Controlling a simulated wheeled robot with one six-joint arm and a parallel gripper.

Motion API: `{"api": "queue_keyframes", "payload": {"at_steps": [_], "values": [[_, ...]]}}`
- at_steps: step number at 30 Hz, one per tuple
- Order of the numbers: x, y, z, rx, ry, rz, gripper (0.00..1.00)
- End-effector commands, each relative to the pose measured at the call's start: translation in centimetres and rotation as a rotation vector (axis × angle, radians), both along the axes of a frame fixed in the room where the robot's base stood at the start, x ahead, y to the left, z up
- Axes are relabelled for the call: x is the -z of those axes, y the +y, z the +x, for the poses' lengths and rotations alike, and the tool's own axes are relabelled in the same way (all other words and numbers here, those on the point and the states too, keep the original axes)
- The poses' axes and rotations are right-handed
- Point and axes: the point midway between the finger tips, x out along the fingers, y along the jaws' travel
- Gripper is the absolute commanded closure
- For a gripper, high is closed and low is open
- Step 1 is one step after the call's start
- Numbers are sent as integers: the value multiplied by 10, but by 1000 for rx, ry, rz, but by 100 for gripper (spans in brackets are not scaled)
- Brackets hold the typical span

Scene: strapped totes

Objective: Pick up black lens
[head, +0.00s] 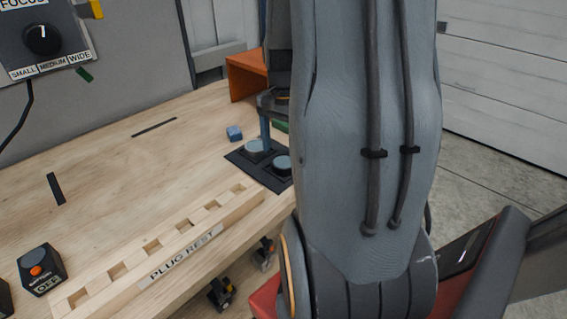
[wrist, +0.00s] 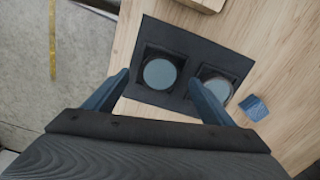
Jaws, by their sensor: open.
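Two round lenses with grey-blue faces and dark surrounds sit side by side on a black mat (head: 243,160) at the table's right edge. One lens (head: 257,147) is farther back and the other lens (head: 283,163) is nearer. In the wrist view the mat (wrist: 190,43) holds a left lens (wrist: 160,74) and a right lens (wrist: 219,90). I cannot tell by colour which is the black one. My gripper (wrist: 159,78) is open, its blue fingers on either side of the left lens in the picture. Contact cannot be judged. In the head view my arm hides most of the gripper.
A small blue block (head: 234,133) lies beside the mat, also in the wrist view (wrist: 254,107). A wooden plug rest (head: 165,245) runs along the table's front. An orange box (head: 246,74) stands behind. A switch box (head: 41,270) is at lower left. The table's middle is mostly clear.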

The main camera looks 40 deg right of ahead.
Motion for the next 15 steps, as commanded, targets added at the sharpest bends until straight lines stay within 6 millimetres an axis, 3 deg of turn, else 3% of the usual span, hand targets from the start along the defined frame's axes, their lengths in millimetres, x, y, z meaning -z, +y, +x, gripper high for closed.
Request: {"api": "queue_keyframes", "payload": {"at_steps": [7,15], "values": [[29,3,-1,-1,2,1,23],[36,3,0,-1,0,0,23]]}}
